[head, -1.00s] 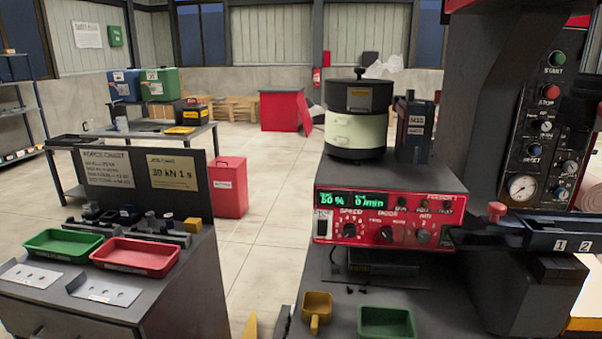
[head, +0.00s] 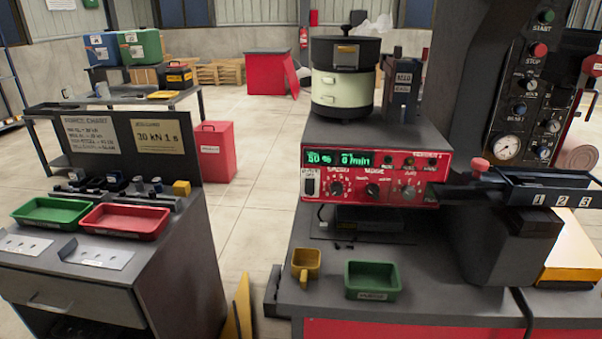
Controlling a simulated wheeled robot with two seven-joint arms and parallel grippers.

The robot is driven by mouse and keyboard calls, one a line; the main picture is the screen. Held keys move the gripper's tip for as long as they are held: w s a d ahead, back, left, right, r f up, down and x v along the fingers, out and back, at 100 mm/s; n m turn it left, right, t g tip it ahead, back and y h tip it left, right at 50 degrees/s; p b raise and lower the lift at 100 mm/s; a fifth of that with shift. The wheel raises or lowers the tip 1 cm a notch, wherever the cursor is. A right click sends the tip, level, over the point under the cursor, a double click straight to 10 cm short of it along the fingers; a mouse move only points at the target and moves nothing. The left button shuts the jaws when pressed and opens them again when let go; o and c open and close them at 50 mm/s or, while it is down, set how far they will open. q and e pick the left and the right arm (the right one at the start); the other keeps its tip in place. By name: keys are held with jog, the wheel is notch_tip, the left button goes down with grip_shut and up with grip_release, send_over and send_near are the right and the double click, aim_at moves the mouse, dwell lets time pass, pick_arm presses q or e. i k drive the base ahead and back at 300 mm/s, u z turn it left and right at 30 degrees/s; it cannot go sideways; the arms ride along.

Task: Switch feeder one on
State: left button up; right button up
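Feeder one's red control unit (head: 376,178) stands on the dark bench. Its green display (head: 352,158) is lit and reads about "50 %" and "0 /min". A dark rocker switch (head: 310,184) sits at the left end of the panel; I cannot tell its position. Several knobs are to its right, including the speed knob (head: 336,188) and a middle knob (head: 372,190). The black and cream bowl feeder (head: 343,80) stands on top of the unit. Neither of my grippers shows in the head view.
A yellow scoop (head: 306,265) and a green tray (head: 373,281) lie on the bench before the unit. A dark numbered track (head: 548,192) juts out on the right, beside a press panel. The left cabinet holds a green tray (head: 55,212) and a red tray (head: 124,221).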

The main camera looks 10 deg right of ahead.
aim_at(310, 183)
jog(key=u, duration=0.45)
jog(key=k, duration=0.55)
jog(key=u, duration=1.15)
jog(key=i, duration=0.95)
jog(key=z, duration=0.85)
jog(key=i, duration=0.65)
jog(key=z, duration=0.75)
